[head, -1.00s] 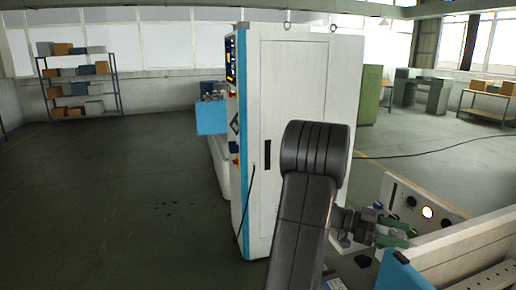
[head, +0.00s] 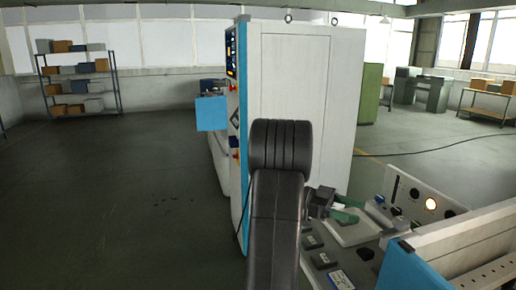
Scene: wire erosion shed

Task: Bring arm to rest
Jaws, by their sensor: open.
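My dark grey arm (head: 277,215) stands bent in front of the white machine cabinet in the head view. My gripper (head: 347,209), with green fingers, points to the right just beyond the arm. It is open, and I see nothing between its fingers. It is above the left part of a bench-like surface with small dark and pale blocks. How far it is above that surface I cannot tell. Part of the wrist is hidden behind the arm.
A tall white cabinet (head: 300,95) with a blue edge stands close ahead. At the lower right is a blue-and-white walled tank (head: 450,245), beside a panel with a lit round lamp (head: 431,203). A shelf of boxes (head: 78,78) stands far left. The left floor is clear.

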